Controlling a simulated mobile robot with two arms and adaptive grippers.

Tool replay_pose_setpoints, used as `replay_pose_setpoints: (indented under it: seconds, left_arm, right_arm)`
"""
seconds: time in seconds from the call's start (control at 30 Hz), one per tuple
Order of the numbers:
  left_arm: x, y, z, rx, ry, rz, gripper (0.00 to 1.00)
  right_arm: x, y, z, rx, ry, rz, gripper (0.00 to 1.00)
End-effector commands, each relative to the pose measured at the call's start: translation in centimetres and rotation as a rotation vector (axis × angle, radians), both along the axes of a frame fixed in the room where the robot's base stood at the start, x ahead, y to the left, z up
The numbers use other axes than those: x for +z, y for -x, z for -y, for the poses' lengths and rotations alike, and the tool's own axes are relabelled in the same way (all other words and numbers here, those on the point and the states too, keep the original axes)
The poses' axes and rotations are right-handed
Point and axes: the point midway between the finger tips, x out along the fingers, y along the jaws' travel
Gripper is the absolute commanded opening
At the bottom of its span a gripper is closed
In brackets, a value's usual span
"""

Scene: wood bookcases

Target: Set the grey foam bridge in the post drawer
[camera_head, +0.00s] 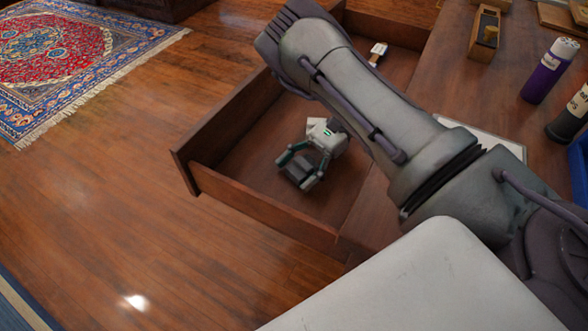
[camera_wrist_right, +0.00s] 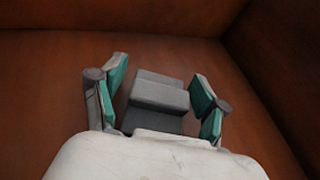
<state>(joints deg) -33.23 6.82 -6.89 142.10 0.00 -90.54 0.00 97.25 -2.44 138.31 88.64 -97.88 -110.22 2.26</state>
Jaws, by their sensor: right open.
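The grey foam bridge (camera_head: 298,168) lies on the floor of the open wooden drawer (camera_head: 262,212), towards its front. In the right wrist view the foam bridge (camera_wrist_right: 158,94) shows as a stepped grey block, its near part partly hidden by the gripper body. My right gripper (camera_head: 295,172) is down inside the drawer with its green-padded fingers spread on either side of the foam bridge. In the right wrist view the gripper (camera_wrist_right: 160,88) is open, with gaps visible between the pads and the block. My left gripper is not in view.
A small white-ended item (camera_head: 378,50) lies at the drawer's back. Open floor and a patterned rug (camera_head: 70,55) lie left.

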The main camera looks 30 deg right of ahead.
Motion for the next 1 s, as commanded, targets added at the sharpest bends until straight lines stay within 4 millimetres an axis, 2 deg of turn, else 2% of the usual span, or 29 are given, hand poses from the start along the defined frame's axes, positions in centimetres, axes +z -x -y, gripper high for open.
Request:
replay_pose_setpoints:
  seconds: [0.2,0.4,0.53,0.83,0.9,1.0]
  left_arm:
    - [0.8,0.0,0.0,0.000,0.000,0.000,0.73]
    - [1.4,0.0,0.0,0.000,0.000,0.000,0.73]
    - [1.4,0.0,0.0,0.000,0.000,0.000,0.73]
    - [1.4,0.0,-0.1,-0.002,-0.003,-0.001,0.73]
    - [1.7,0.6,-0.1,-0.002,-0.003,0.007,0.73]
    - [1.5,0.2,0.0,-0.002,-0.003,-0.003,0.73]
  right_arm:
    - [1.5,-0.5,3.5,-0.002,0.002,0.001,0.73]
    - [2.6,-0.9,6.0,-0.002,0.001,0.000,0.73]
    - [2.7,-1.0,6.7,-0.001,0.001,0.000,0.73]
    - [2.8,-1.0,6.7,0.000,0.001,-0.001,0.73]
    - [3.3,-1.0,6.7,0.000,0.002,-0.001,0.73]
    - [5.1,-1.0,6.7,0.000,0.002,-0.001,0.73]
